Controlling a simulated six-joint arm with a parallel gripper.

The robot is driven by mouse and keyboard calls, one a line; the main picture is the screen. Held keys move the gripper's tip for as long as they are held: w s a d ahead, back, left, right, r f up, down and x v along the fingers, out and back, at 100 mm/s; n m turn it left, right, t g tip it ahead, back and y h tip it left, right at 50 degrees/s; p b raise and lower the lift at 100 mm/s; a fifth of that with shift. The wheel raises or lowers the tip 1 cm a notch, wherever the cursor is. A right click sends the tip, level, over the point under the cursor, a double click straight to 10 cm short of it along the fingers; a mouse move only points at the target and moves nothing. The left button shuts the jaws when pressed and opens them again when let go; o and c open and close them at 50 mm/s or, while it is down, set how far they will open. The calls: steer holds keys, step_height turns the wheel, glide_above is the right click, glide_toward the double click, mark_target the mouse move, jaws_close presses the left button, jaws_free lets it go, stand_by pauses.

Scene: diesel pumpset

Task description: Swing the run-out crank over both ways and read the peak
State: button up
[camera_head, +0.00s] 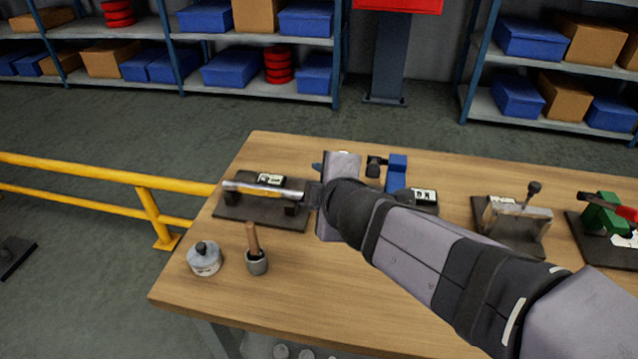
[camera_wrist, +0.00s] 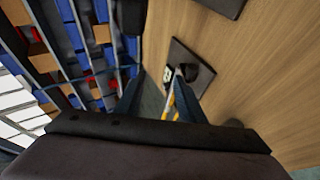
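The run-out fixture stands at the table's left end in the head view: a dark base plate (camera_head: 250,211) with black supports and a pale, bright shaft (camera_head: 250,189) lying across them. A small white readout (camera_head: 270,180) sits behind the shaft; its figures are too small to read. A separate crank handle cannot be made out. My gripper (camera_head: 314,194) is at the right end of the shaft, overlapping it in view; contact cannot be told.
A grey lidded pot (camera_head: 204,260) and a cup with a wooden handle (camera_head: 256,262) stand in front of the fixture. A blue device (camera_head: 397,172) is close behind my arm. More fixtures (camera_head: 512,222) stand to the right. A yellow rail (camera_head: 100,172) runs left of the table.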

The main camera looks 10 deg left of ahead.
steer(key=shift+r+p, duration=0.35)
steer(key=shift+r, duration=0.45)
